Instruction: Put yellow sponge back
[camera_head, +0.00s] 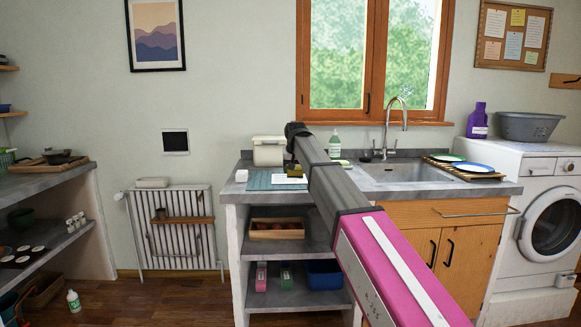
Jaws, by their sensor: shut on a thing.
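My arm reaches forward over the counter (259,165), and my gripper (293,169) is at its far end, small in the view. A small yellow patch, which looks like the yellow sponge (291,167), shows at the fingertips. My gripper is shut on it, above or at the blue-grey mat (262,181). The wrist and arm hide part of it, and I cannot tell whether it touches the mat.
A pale lidded box (268,151) stands behind the mat. A green soap bottle (335,146) stands behind my arm, with the sink (405,172) and tap (388,140) to its right. A rack with plates (473,167) lies right of the sink.

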